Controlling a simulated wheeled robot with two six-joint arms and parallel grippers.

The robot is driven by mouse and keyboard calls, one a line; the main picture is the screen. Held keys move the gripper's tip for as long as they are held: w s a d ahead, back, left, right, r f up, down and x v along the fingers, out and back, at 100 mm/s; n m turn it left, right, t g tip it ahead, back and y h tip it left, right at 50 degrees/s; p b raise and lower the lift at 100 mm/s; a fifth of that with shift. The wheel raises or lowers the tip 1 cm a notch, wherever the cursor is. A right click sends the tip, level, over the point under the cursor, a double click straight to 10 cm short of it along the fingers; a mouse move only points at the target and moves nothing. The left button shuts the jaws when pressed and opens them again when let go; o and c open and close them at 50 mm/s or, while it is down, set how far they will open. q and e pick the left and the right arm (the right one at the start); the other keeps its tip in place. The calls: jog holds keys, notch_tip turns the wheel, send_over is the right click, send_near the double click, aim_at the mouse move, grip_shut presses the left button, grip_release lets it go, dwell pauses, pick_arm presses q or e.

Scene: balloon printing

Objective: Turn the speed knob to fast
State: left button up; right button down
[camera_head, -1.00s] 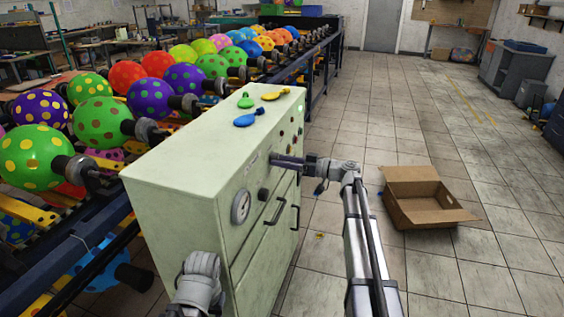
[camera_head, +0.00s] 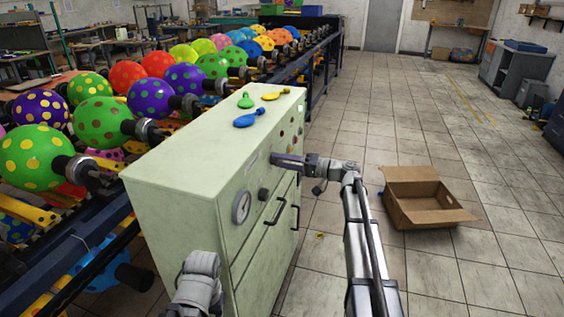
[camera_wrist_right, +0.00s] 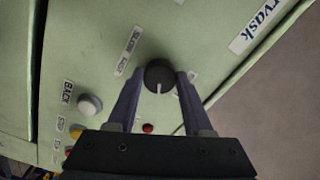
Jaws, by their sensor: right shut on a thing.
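The speed knob (camera_wrist_right: 159,74) is a round black knob with a white pointer line on the pale green cabinet front. In the right wrist view the line points down, toward my gripper's base. My right gripper (camera_head: 275,158) is shut on the knob, with one finger on each side of it in the wrist view. A small white label (camera_wrist_right: 127,50) is beside the knob; its blurred print seems to include SLOW. In the head view the gripper hides the knob.
The green cabinet (camera_head: 190,165) also has a gauge (camera_head: 241,206), another black knob (camera_head: 263,194) and drawer handles (camera_head: 275,213). Loose balloons (camera_head: 250,118) lie on its top. Racks of dotted balloons (camera_head: 105,122) stand left. An open cardboard box (camera_head: 425,200) is on the floor at right.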

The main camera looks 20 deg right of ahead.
jog(key=m, duration=1.4)
jog(key=shift+r, duration=0.1)
dwell(0.4)
jog(key=shift+c, duration=1.5)
grip_release()
jog(key=shift+d, duration=0.1)
jog(key=v, duration=0.7)
jog(key=shift+s+d, duration=0.2)
jog(key=shift+d, duration=0.05)
